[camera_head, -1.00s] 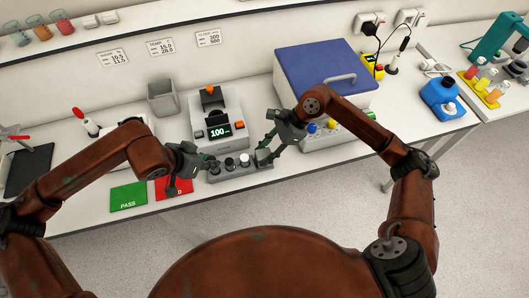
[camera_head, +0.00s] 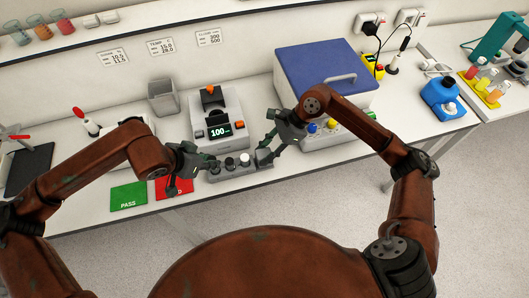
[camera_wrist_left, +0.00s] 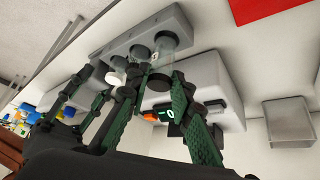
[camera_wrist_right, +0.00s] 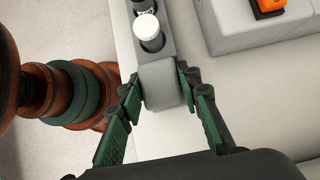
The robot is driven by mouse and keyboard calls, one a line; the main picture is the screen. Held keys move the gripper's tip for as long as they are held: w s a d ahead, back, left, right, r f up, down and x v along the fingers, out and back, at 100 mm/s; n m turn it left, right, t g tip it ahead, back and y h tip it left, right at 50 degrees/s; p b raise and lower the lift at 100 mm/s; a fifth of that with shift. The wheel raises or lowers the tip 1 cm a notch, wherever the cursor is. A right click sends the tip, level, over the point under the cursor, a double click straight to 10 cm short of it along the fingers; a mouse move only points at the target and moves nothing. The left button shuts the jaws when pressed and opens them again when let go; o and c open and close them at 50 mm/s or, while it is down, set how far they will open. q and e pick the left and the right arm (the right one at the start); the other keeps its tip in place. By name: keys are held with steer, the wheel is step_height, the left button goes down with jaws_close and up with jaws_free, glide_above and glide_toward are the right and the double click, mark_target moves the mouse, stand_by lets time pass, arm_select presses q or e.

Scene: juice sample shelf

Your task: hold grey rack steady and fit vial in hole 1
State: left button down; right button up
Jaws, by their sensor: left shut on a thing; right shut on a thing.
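The grey rack (camera_head: 250,173) lies along the front of the bench with a white-capped vial (camera_head: 244,160) and a dark-capped vial (camera_head: 229,163) standing in it. My right gripper (camera_wrist_right: 160,92) is shut on the rack's end block (camera_wrist_right: 160,85), one finger on each side. My left gripper (camera_wrist_left: 160,88) is shut on a clear vial (camera_wrist_left: 163,52) with a dark cap, at the rack's other end. The clear vial's lower end overlaps the end hole in the left wrist view. I cannot tell how deep it sits.
A grey instrument (camera_head: 218,118) reading 100 stands just behind the rack. Green (camera_head: 128,197) and red (camera_head: 175,187) mats lie left of the rack. A blue-lidded box (camera_head: 325,75) stands behind my right gripper. A grey bin (camera_head: 163,98) stands at the back.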

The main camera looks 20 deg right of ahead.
arm_select(q)
steer(key=shift+f, duration=1.6)
stand_by(0.6)
steer(key=c, duration=1.6)
jaws_free()
steer(key=v, duration=1.2)
